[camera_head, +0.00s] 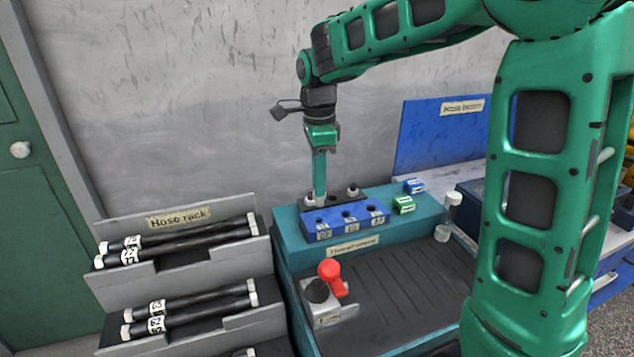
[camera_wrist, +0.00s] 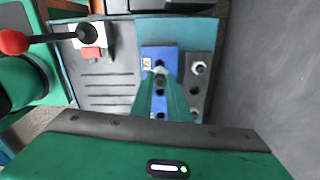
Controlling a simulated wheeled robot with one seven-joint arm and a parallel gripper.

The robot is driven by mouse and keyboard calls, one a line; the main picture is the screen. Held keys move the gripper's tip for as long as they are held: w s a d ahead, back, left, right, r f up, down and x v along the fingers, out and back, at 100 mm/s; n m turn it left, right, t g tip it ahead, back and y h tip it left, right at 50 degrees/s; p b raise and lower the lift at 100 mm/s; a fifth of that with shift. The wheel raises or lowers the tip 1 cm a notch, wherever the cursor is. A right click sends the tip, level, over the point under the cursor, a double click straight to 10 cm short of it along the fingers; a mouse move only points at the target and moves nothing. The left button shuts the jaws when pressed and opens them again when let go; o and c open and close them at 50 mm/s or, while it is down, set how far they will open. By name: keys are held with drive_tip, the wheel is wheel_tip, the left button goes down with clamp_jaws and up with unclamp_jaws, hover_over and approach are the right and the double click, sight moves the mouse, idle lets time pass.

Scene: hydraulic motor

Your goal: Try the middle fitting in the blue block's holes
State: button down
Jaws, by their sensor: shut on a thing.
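The blue block (camera_head: 345,232) with a row of labelled holes stands on the teal bench; it also shows in the wrist view (camera_wrist: 149,52). My gripper (camera_head: 320,196) points down over the left part of the block. In the wrist view, my gripper (camera_wrist: 159,74) is shut on a small pale fitting (camera_wrist: 158,70), mostly hidden between the fingers. Whether the fitting touches the block I cannot tell. Behind the block, a dark plate (camera_wrist: 205,57) carries a left fitting (camera_wrist: 198,68) and a right fitting (camera_head: 352,190); the middle place between them looks empty.
A green block (camera_head: 403,205) and a small blue block (camera_head: 414,186) sit right of the holes. A red-knobbed lever (camera_head: 329,269) stands in front. A hose rack (camera_head: 180,217) is at left; the grooved bench tray (camera_head: 400,285) is clear.

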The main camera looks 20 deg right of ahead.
drive_tip(key=d+r, duration=0.1)
drive_tip(key=d, duration=0.6)
drive_tip(key=shift+d+f, duration=0.2)
drive_tip(key=shift+f, duration=2.05)
drive_tip(key=shift+f, duration=0.85)
idle(2.4)
drive_tip(key=shift+r, duration=0.1)
drive_tip(key=shift+r, duration=2.45)
